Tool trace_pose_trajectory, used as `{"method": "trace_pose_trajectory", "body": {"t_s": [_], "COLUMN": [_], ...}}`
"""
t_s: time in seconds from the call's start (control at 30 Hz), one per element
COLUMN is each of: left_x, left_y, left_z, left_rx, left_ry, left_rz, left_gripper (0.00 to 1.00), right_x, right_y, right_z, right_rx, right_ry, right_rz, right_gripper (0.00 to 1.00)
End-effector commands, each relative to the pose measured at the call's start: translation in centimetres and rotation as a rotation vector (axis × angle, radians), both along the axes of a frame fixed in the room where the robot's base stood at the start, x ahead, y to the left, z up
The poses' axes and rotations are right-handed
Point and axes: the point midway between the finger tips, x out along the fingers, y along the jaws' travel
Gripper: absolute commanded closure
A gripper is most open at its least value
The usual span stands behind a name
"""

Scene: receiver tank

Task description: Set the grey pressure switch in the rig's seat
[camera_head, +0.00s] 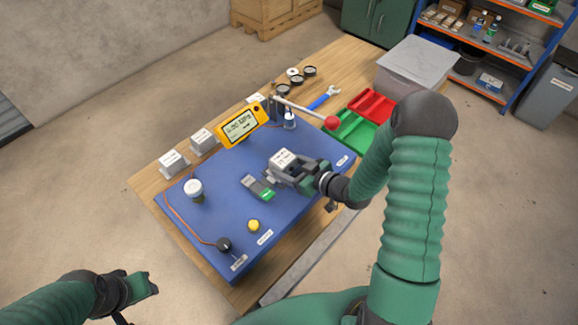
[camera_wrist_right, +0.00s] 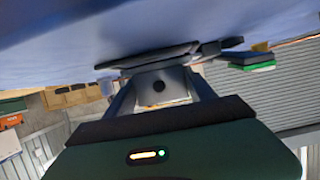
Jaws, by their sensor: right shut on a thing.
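My right gripper (camera_head: 300,176) is shut on a grey block with a white labelled top, which looks like the grey pressure switch (camera_head: 283,159). It is over the middle of the blue rig board (camera_head: 225,175); whether it touches the board I cannot tell. In the right wrist view the switch's grey face (camera_wrist_right: 158,86) with a dark round hole shows between the fingers. A flat grey and green piece (camera_head: 258,187) lies on the board just left of the gripper. I cannot make out which part is the seat. My left gripper (camera_head: 145,284) is off the table at lower left, empty.
A yellow-framed display (camera_head: 243,124) and a lever with a red knob (camera_head: 331,122) stand at the back. Labelled grey blocks (camera_head: 173,162) line the left edge. A white-capped part (camera_head: 193,188), yellow button (camera_head: 254,226) and black knob (camera_head: 224,244) are in front. Red (camera_head: 371,105) and green trays lie right.

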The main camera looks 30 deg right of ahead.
Motion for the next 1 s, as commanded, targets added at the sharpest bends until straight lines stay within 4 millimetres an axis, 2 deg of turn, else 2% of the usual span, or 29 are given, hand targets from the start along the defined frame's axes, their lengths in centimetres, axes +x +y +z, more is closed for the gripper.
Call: {"method": "trace_pose_trajectory", "body": {"t_s": [0.23,0.27,0.43,0.77,0.87,1.0], "left_x": [0.0,0.0,0.0,0.0,0.0,0.0], "left_y": [0.0,0.0,0.0,0.0,0.0,0.0], "left_z": [-0.5,-0.4,-0.3,-0.3,-0.3,-0.2], "left_rx": [0.000,0.000,0.000,0.000,0.000,0.000], "left_ry": [0.000,0.000,0.000,0.000,0.000,0.000], "left_rz": [0.000,0.000,0.000,0.000,0.000,0.000], "left_gripper": [0.64,0.64,0.64,0.64,0.64,0.64], "right_x": [0.1,0.1,0.1,-0.2,-1.2,-4.2], "right_y": [-0.1,-0.1,-0.2,-0.3,-0.8,-1.9], "right_z": [-0.6,-0.4,-0.4,-0.5,0.0,1.4], "right_rx": [-0.001,-0.001,-0.002,-0.002,-0.003,-0.004], "right_ry": [-0.001,-0.003,-0.002,0.001,0.000,0.001], "right_rz": [-0.001,-0.002,-0.002,-0.005,-0.006,-0.008], "right_gripper": [0.95,0.33,0.11,0.11,0.11,0.11]}}
